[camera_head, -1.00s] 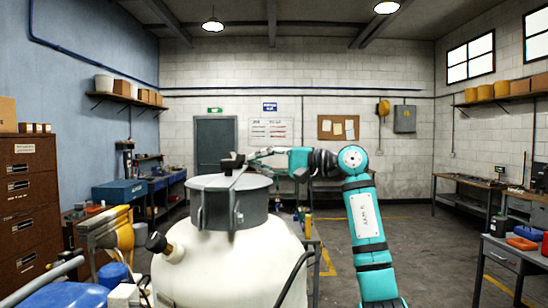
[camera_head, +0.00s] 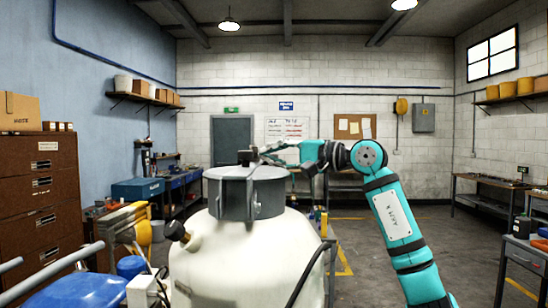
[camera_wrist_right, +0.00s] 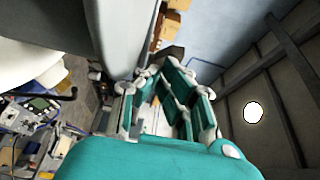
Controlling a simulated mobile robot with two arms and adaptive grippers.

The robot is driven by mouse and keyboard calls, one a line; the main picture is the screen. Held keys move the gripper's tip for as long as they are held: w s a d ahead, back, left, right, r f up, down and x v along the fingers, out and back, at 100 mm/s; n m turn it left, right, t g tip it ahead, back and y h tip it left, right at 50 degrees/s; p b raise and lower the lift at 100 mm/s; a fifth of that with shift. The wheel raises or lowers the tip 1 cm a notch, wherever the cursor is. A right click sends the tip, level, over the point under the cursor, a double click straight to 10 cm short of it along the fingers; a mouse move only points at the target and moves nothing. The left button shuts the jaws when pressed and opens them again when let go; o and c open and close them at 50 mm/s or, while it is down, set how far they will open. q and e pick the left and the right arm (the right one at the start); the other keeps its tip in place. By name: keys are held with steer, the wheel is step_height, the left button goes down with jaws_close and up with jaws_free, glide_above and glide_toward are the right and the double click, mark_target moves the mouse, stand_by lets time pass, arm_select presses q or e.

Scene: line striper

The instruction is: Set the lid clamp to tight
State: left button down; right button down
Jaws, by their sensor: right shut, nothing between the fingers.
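The white tank (camera_head: 245,255) stands in front of me with a grey collar and lid (camera_head: 233,198) on top. A dark block at the lid's top (camera_head: 246,157), joined to a flat bar across the lid, looks like the lid clamp's handle. My right gripper (camera_head: 268,150) is shut and empty, its tips just right of the dark block; whether they touch it I cannot tell. In the right wrist view, my gripper fingers (camera_wrist_right: 166,88) lie beside a large grey surface, with a dark piece (camera_wrist_right: 173,52) just past the tips. My left gripper is not in view.
A black knob (camera_head: 176,230) sticks out from the tank's left shoulder, and a black hose (camera_head: 306,272) runs down its right side. A blue object (camera_head: 85,291) stands at the lower left. A bench (camera_head: 524,258) stands at the right. Open floor lies behind my right arm.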

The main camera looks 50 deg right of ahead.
steer(key=shift+w, duration=0.1)
steer(key=s+d+m+h+b, duration=0.1)
steer(key=s+d+b, duration=0.15)
steer(key=s, duration=0.35)
steer(key=s+d+m+h+b, duration=0.1)
steer(key=s+d+b, duration=0.1)
steer(key=s+b, duration=0.35)
steer(key=w+a+p, duration=0.4)
steer(key=w+p, duration=0.5)
steer(key=w, duration=0.2)
steer(key=shift+w+r+p, duration=0.35)
steer(key=shift+r+p, duration=0.05)
steer(key=shift+r, duration=0.05)
